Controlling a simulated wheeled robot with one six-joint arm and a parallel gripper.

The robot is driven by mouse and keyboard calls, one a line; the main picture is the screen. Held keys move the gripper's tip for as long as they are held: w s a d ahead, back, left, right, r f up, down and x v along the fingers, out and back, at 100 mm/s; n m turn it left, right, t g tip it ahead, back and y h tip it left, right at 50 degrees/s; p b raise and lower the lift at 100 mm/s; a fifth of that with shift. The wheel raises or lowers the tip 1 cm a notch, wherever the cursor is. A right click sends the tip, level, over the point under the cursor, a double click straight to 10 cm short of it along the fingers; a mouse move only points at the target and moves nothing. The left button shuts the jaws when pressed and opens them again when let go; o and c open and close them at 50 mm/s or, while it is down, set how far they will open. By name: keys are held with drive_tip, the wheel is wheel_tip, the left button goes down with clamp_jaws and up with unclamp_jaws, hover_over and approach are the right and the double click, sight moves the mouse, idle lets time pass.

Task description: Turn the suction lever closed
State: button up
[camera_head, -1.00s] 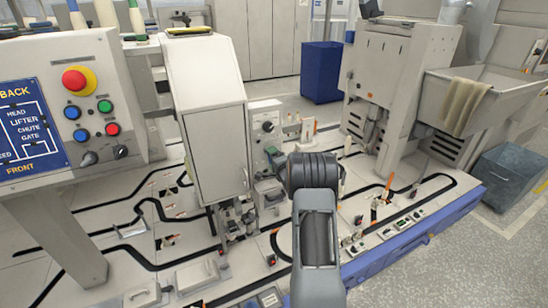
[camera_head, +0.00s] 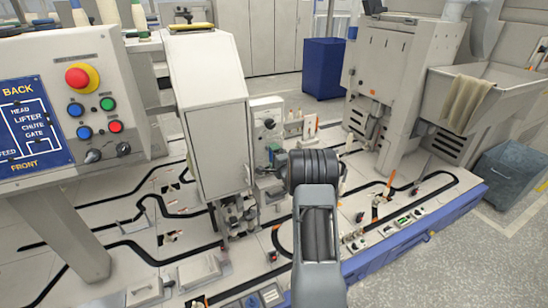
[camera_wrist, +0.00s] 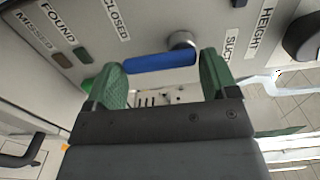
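The suction lever (camera_wrist: 160,61) is a blue bar on a round silver hub (camera_wrist: 182,40), on a light grey panel in the wrist view. The bar lies nearly level, pointing left from the hub, below a "CLOSED" label (camera_wrist: 117,19). A partly cut-off "SUCT" label (camera_wrist: 233,43) is right of the hub. My gripper (camera_wrist: 160,64) is open. Its green fingers stand apart near the two ends of the bar; contact is unclear. In the head view my dark wrist (camera_head: 313,168) is beside the grey control box (camera_head: 266,124), and the lever cannot be made out.
The tall grey cabinet (camera_head: 216,135) stands close left of my wrist. The button panel (camera_head: 100,85) is at the far left. Small fittings and black tracks cover the light deck (camera_head: 130,222). In the wrist view a dark knob (camera_wrist: 302,38) is at the upper right and a black handle (camera_wrist: 20,150) at lower left.

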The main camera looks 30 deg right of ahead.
drive_tip(key=o, duration=0.4)
drive_tip(key=shift+c, duration=0.2)
drive_tip(key=s+a, duration=0.2)
drive_tip(key=s, duration=1.1)
drive_tip(key=shift+s, duration=0.35)
